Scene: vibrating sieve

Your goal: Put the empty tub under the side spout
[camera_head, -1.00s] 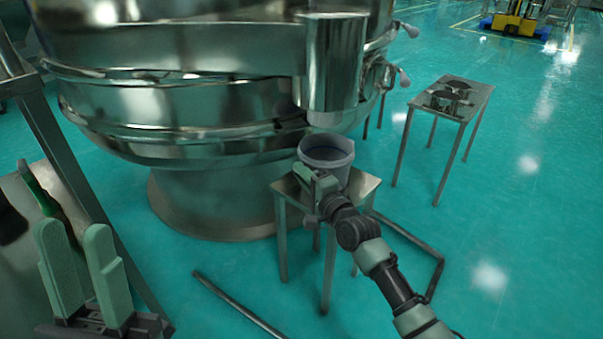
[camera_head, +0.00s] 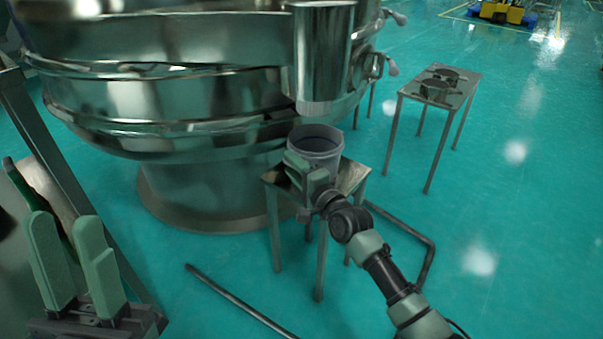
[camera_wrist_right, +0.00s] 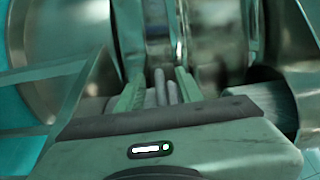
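The grey tub (camera_head: 325,158) stands upright on a small metal table (camera_head: 355,174), below the cylindrical side spout (camera_head: 320,60) of the sieve. A gap shows between the spout's lower edge and the tub's rim. My right gripper (camera_head: 304,170) is at the tub's near left side, its fingers spread apart. The right wrist view shows both fingers (camera_wrist_right: 158,90) apart, with grey upright shapes between them; I cannot tell whether they touch the tub. My arm hides the tub's lower part. My left gripper (camera_head: 66,235) is open and empty at the lower left.
The large steel sieve (camera_head: 180,105) fills the upper left. A second metal table (camera_head: 445,95) with dark round items stands at the right. Metal bars (camera_head: 240,303) lie low around the small table. A metal frame (camera_head: 60,190) stands at the left.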

